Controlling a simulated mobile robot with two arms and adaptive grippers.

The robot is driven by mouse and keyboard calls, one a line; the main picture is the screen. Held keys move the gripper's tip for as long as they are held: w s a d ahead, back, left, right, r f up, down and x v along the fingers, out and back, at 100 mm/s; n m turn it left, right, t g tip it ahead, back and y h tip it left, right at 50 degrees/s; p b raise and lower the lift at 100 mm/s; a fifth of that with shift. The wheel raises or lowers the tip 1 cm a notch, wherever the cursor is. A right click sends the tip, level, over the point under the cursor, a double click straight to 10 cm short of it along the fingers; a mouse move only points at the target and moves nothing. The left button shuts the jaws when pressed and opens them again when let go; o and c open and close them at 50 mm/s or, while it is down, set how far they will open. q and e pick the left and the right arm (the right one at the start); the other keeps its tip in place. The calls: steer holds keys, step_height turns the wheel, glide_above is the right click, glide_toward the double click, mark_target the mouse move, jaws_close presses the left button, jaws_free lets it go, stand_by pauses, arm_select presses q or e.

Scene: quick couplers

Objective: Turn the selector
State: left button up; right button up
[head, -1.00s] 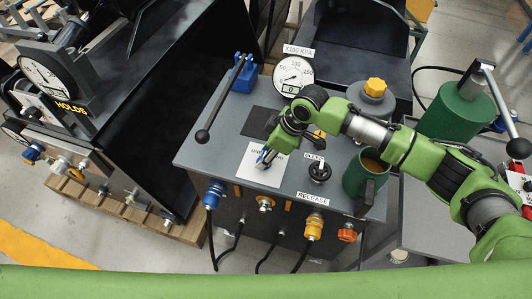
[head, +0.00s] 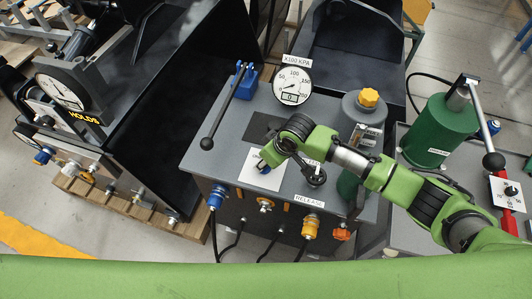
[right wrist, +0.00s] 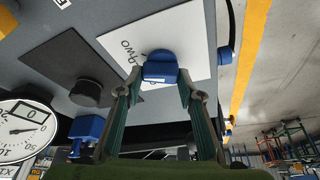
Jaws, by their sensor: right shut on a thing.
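The selector is a blue knob (right wrist: 160,68) on a white card (right wrist: 112,38) with "TWO" printed on it. In the right wrist view, my right gripper (right wrist: 159,84) has one finger on each side of the knob and is shut on it. In the head view the card (head: 256,181) lies on the grey console top, and a bit of the blue knob (head: 264,169) shows under my right gripper (head: 266,163). The gripper hides most of the knob and part of the lettering. My left gripper is not in view.
The grey console (head: 225,140) also carries a lever (head: 222,112) with a blue base, a pressure gauge (head: 292,86) and a black knob (head: 314,177) close to my right wrist. Couplers (head: 312,226) line its front. A green cylinder (head: 440,130) stands at right.

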steer(key=m+p, duration=0.2)
steer(key=shift+s+a+r+m+t+h+p, duration=0.1)
steer(key=shift+s+r+m+t+h+p, duration=0.05)
steer(key=shift+m+t+h+p, duration=0.2)
steer(key=shift+m+h+p, duration=0.25)
steer(key=shift+m+p, duration=0.25)
steer(key=shift+m, duration=0.15)
steer(key=shift+t, duration=0.25)
steer(key=o, duration=1.1)
steer(key=v, duration=1.1)
steer(key=shift+r, duration=0.35)
